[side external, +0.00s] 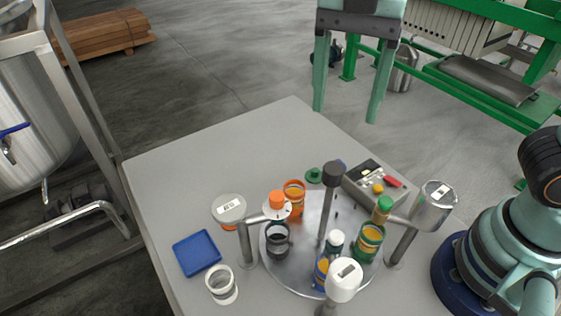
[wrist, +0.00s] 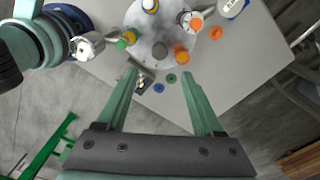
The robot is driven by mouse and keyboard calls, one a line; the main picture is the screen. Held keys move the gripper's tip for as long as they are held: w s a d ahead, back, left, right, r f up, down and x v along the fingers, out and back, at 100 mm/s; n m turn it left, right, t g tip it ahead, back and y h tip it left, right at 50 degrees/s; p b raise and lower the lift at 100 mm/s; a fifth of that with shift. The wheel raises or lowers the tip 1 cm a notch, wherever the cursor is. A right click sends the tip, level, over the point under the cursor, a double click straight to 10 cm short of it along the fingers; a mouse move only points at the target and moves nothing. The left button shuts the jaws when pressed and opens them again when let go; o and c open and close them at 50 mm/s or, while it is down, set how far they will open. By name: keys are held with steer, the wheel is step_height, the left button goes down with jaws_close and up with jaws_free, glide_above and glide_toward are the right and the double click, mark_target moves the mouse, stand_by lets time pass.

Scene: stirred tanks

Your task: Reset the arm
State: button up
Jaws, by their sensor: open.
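My gripper (side external: 345,114) is open and empty at the top of the side view, its fingers pointing down, beyond the table's far edge. In the wrist view, its two spread fingers (wrist: 159,72) reach toward the table, with nothing held between them. A round metal platform (side external: 310,225) with a dark-topped central post (side external: 334,174) stands on the table. Around it are an orange-banded jar (side external: 294,200), a green-banded jar (side external: 369,243), a dark-filled jar (side external: 278,240) and a blue-banded jar (side external: 322,272).
Posts with cylindrical heads (side external: 435,205) surround the platform. A green cap (side external: 314,174) lies there. The table's far left part is clear.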

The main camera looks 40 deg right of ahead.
steer(key=shift+r, duration=0.5)
steer(key=w+d+f+n+t, duration=0.2)
steer(key=d+n, duration=0.3)
steer(key=d, duration=0.4)
steer(key=w+d+f+n+t, duration=0.2)
steer(key=d+n, duration=0.4)
steer(key=d, duration=0.3)
step_height(320, 180, down, 2)
steer(key=shift+t, duration=0.8)
